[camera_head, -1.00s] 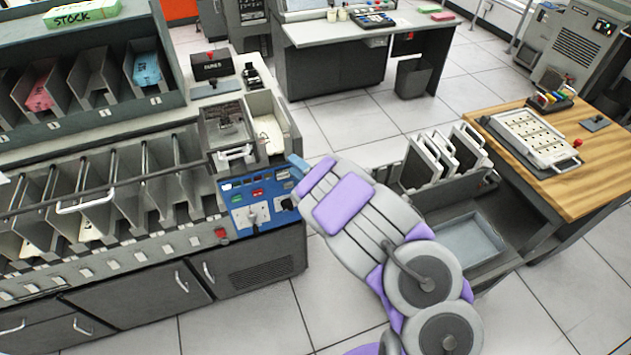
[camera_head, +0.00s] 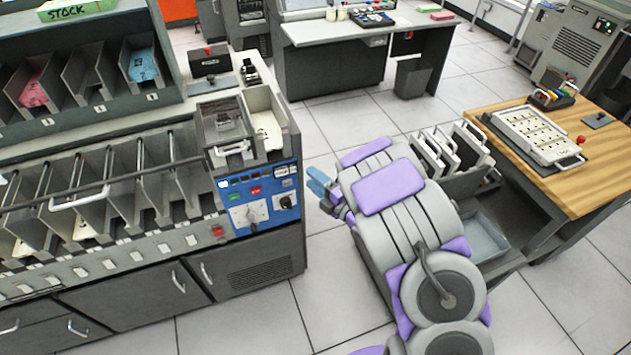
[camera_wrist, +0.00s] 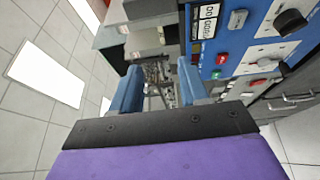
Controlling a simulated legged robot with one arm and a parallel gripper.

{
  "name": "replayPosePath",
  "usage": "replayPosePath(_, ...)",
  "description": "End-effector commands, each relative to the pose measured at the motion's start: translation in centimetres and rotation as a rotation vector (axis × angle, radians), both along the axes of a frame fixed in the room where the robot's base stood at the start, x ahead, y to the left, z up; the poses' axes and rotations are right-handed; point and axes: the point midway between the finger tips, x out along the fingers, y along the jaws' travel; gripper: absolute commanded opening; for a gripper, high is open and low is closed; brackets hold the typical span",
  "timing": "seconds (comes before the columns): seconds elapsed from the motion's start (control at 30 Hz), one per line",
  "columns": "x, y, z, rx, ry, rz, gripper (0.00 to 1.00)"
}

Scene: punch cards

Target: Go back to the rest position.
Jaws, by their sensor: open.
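My gripper (camera_head: 322,187) is in the head view just right of the blue control panel, apart from it, over the floor. In the wrist view my gripper (camera_wrist: 158,88) shows two blue fingers spread apart with nothing between them. The blue control panel (camera_head: 262,197) carries knobs and coloured buttons; it also fills the upper right of the wrist view (camera_wrist: 258,45). My forearm hides part of the gripper in the head view.
The grey card sorter (camera_head: 120,255) with open pockets stands at left. A wooden-top table (camera_head: 560,185) with a white tray (camera_head: 535,135) stands at right, beside a rack of white plates (camera_head: 440,150). A desk (camera_head: 370,40) and a bin (camera_head: 413,78) stand behind. Floor between is clear.

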Motion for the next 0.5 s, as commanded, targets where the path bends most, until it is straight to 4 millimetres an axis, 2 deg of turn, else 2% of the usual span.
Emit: replayPosePath(0.5,0.52,-0.53,0.17,-0.016,0.028,-0.024,0.45)
